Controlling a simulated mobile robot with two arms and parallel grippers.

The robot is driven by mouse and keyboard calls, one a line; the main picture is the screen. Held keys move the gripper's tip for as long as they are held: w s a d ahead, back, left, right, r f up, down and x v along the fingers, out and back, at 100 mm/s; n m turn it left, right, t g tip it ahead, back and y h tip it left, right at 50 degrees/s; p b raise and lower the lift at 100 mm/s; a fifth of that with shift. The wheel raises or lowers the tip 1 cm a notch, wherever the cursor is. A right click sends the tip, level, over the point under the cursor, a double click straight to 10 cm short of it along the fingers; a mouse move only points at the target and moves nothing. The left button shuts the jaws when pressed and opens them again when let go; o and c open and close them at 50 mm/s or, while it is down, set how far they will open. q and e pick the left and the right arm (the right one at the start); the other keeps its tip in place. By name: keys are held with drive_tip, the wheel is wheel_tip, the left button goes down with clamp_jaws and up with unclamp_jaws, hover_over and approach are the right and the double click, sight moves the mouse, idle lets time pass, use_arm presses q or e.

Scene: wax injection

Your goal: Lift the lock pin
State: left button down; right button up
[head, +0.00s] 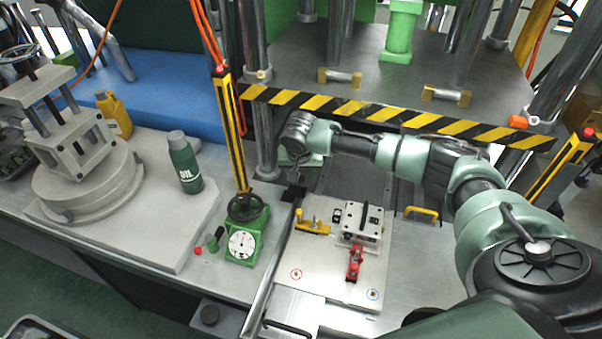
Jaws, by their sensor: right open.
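My right gripper (294,191) comes down from the arm that enters from the right. Its dark fingers are open, above the left back corner of the light metal plate (327,285). On the plate, close in front of the gripper, is a yellow part (312,227) with a small upright knob. I cannot tell for certain which part is the lock pin. A grey metal block (361,224) with dark slots stands to the right of the yellow part. A red clamp (354,263) sits in front of the block. My left gripper is not in view.
A green dial gauge stand (243,240) with a yellow-black post is left of the plate. A green oil bottle (185,162) stands further left. A yellow handle (422,213) is to the right, and a striped press edge (382,112) is behind. The plate's front is mostly clear.

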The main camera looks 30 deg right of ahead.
drive_tip(key=b+v, duration=0.1)
drive_tip(key=v, duration=0.6)
drive_tip(key=shift+s, duration=0.1)
